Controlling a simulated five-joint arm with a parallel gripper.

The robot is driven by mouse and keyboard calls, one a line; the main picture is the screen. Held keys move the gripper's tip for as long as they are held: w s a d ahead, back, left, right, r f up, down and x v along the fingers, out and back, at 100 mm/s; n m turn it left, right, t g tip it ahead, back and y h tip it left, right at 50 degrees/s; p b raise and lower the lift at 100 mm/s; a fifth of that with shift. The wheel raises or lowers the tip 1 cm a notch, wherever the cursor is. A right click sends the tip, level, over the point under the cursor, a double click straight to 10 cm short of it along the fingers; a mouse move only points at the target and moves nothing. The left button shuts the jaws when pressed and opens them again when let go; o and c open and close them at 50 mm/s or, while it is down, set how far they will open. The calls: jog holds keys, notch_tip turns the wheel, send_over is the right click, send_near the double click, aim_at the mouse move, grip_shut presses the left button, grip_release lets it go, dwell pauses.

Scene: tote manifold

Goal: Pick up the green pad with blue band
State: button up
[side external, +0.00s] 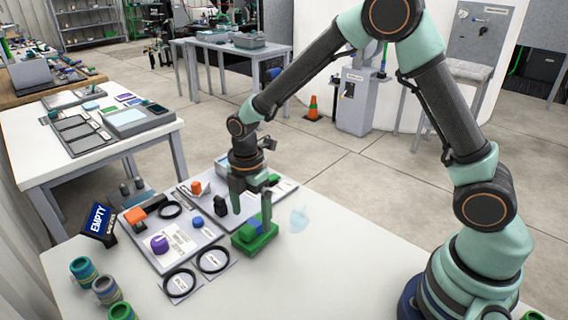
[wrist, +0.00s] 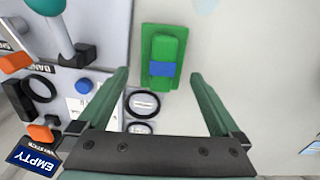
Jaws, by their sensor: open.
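The green pad with a blue band (side external: 247,233) rests on a darker green base (side external: 264,243) on the white table, beside the grey board. In the wrist view, the pad (wrist: 164,50) lies lengthwise up the picture, with its blue band (wrist: 162,69) across the lower part. My gripper (side external: 251,213) is open and points down over the pad, with one finger partly in front of it in the side view. In the wrist view, my gripper (wrist: 158,76) has its fingers wide apart, one on either side of the pad's line, with nothing between them.
The grey board (side external: 205,243) carries a purple knob (side external: 159,244), a blue knob (side external: 197,222) and an orange block (side external: 135,216). Black rings (side external: 214,259) lie near the pad. An EMPTY sign (side external: 98,222) and several jars (side external: 106,290) stand at left.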

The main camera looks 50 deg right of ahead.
aim_at(253, 223)
jog(key=shift+s+f, duration=0.15)
jog(key=shift+f, duration=2.6)
jog(key=shift+c, duration=0.3)
jog(key=c, duration=1.1)
jog(key=shift+r, duration=0.15)
notch_tip(253, 223, up, 20)
jog(key=shift+f, duration=0.1)
